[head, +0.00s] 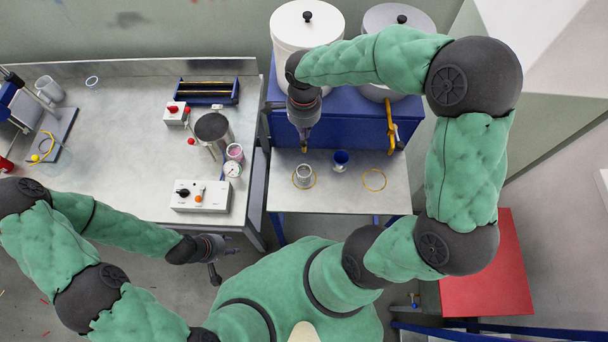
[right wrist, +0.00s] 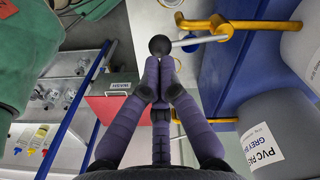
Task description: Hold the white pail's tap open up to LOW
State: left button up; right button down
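The white pail (head: 298,30) stands at the back on a blue stand and has a black knob on its lid. My right gripper (head: 303,146) hangs down in front of it and hides most of its tap in the head view. In the right wrist view my right gripper (right wrist: 160,62) has its fingers together, with a black ball knob (right wrist: 160,45) right at their tips. A thin rod joins this knob to a yellow tap (right wrist: 222,28). No LOW mark can be made out. My left gripper (head: 213,262) is low at left, away from the pails; its fingers are unclear.
A grey pail (head: 383,18) with its own yellow tap (head: 390,126) stands to the right on the blue stand (head: 348,135). A mesh cup (head: 304,176), a blue cup (head: 341,157) and a yellow ring (head: 374,180) are on the table below. A cluttered bench (head: 120,125) stands left.

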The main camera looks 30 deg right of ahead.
jog(key=shift+r+p, duration=1.5)
jog(key=shift+r, duration=1.05)
jog(key=shift+s+f, duration=0.1)
